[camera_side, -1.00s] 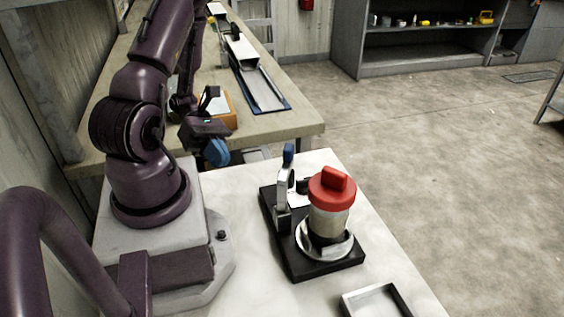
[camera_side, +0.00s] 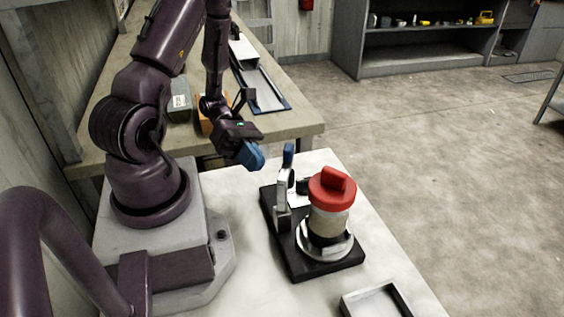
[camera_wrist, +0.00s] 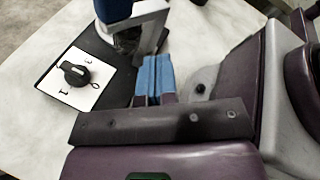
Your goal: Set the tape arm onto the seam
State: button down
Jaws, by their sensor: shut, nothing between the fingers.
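The tape arm (camera_side: 284,190) stands upright at the left of a black base (camera_side: 325,268), its blue handle (camera_side: 289,154) at the top. A pale core liner (camera_side: 327,224) with a red cap (camera_side: 333,188) stands upright on a round silver plate (camera_side: 346,249) on that base. The seam at the cap's lower edge is bare in the side view. My gripper (camera_side: 252,156) is shut and empty, left of the blue handle and apart from it. In the wrist view, my blue fingertips (camera_wrist: 153,78) are near the tape arm (camera_wrist: 152,14); its blue handle (camera_wrist: 112,8) is partly cut off.
A white panel with a black knob (camera_wrist: 75,72) lies on the base. An empty shallow tray (camera_side: 376,303) is at the table's front right. White tabletop (camera_side: 240,185) is clear left of the base. A wooden bench (camera_side: 292,128) with a long tray (camera_side: 262,92) stands behind.

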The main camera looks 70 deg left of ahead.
aim_at(284, 164)
jog(key=shift+w+d, duration=0.4)
jog(key=shift+w, duration=0.35)
jog(key=shift+w, duration=0.1)
dwell(1.5)
jog(key=shift+w+d, duration=0.2)
jog(key=shift+w, duration=0.1)
jog(key=shift+w+d, duration=0.45)
jog(key=shift+w, duration=0.4)
jog(key=shift+w+d, duration=0.4)
jog(key=shift+w, duration=0.4)
dwell(1.8)
jog(key=shift+s+a, duration=0.35)
jog(key=shift+s, duration=0.35)
jog(key=shift+s+a, duration=0.4)
jog(key=shift+s, duration=0.3)
jog(key=shift+s+a, duration=0.35)
jog(key=shift+s, duration=0.35)
jog(key=shift+s+a, duration=0.4)
jog(key=shift+s, duration=0.35)
jog(key=shift+s+a, duration=0.35)
jog(key=shift+s, duration=0.35)
jog(key=shift+s+a, duration=0.4)
jog(key=shift+s, duration=0.35)
